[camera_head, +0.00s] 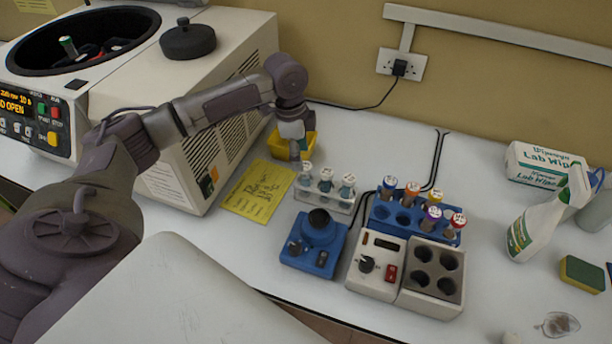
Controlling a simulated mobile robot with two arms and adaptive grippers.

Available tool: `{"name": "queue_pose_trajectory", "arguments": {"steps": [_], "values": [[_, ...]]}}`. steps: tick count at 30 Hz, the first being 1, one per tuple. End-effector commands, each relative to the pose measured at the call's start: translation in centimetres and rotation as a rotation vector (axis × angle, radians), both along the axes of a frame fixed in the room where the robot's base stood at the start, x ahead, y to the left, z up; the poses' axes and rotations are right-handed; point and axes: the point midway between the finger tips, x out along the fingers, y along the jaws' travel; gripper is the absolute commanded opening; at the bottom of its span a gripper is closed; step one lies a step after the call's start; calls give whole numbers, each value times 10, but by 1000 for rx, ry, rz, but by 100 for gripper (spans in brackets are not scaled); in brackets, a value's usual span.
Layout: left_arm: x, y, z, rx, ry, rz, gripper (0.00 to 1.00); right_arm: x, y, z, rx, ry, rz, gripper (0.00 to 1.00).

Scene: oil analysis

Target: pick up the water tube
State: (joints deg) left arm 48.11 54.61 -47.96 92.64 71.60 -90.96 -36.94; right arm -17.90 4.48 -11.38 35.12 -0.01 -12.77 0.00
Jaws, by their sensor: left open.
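My left gripper (296,137) points down at the rear of the bench, over or in front of a small yellow container (282,147). It is open, and its fingertips are small and hard to make out. Just in front of it, white-capped tubes (326,180) stand upright in a small clear rack (341,205). A blue rack (382,214) to the right holds several tubes with coloured caps (411,189). I cannot tell from the labels which tube holds water. My right gripper is not in view.
An open centrifuge (240,40) with a tube (68,46) inside stands at left. A blue mixer (316,245) and a heater block (432,275) stand in front of the racks. A yellow note (258,190), spray bottle (545,215), wipes box (540,166) and sponge (582,273) lie around.

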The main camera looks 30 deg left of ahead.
Motion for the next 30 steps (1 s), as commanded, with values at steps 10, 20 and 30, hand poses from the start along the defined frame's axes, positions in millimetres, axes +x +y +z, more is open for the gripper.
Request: {"name": "queue_pose_trajectory", "arguments": {"steps": [10, 20, 30], "values": [[3, -6, -31, -1, 2, 0, 59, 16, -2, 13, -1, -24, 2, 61], [8, -12, -73, 1, 0, 0, 59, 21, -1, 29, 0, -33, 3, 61], [8, -13, -76, 0, -1, 0, 44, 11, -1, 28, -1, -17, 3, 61]]}}
